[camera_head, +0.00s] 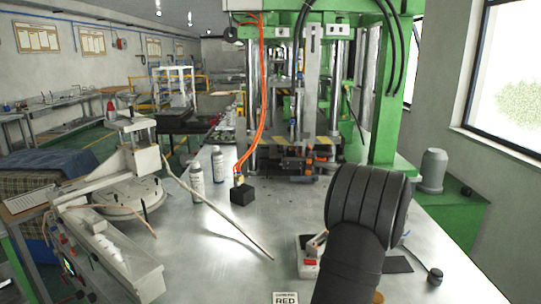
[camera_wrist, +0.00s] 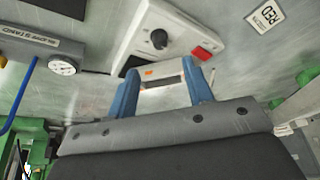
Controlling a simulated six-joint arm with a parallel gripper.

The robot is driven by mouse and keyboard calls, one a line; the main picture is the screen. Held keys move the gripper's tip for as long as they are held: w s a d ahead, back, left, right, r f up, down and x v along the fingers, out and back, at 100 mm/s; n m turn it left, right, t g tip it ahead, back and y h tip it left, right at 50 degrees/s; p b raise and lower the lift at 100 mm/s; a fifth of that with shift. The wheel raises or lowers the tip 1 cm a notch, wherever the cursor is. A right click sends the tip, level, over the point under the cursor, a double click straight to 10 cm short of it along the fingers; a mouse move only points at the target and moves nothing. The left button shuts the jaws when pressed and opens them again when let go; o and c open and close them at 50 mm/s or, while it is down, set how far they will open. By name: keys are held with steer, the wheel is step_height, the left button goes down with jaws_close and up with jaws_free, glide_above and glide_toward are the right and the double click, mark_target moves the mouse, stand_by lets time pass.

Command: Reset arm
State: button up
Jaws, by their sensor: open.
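My gripper (camera_wrist: 160,72) shows in the wrist view with its two blue fingers spread apart. No object is clearly held; a pale strip with an orange mark shows between the fingers, and I cannot tell what it belongs to. A white control box (camera_wrist: 187,33) with a black knob and a red switch lies just beyond the fingertips. In the head view my black arm rises over the front right of the metal table (camera_head: 235,265). It partly covers the same control box (camera_head: 306,268), and my fingers cannot be made out there.
A green press (camera_head: 383,100) stands at the back. Two bottles (camera_head: 197,182) and a black block (camera_head: 243,194) with orange hoses stand mid-table. A long thin rod (camera_head: 220,212) crosses from a machine on the left. A gauge (camera_wrist: 62,66) shows in the wrist view. The front middle is mostly clear.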

steer(key=x, duration=0.9)
steer(key=shift+s+r+m+h, duration=0.1)
steer(key=shift+r+m+h, duration=0.15)
steer(key=shift+m, duration=0.55)
steer(key=m+h, duration=0.1)
steer(key=m, duration=0.1)
steer(key=m+t, duration=0.1)
steer(key=m, duration=0.1)
steer(key=shift+f+h, duration=0.1)
steer(key=shift+h, duration=0.25)
steer(key=shift+a+m+h, duration=0.1)
steer(key=shift+m+h, duration=0.5)
steer(key=shift+m, duration=1)
steer(key=shift+a+m+h, duration=0.1)
steer(key=shift+m+h, duration=0.5)
steer(key=shift+m, duration=1)
steer(key=shift+s+r, duration=0.1)
steer(key=shift+r, duration=0.3)
steer(key=shift+v, duration=1.8)
steer(key=shift+s+f, duration=0.1)
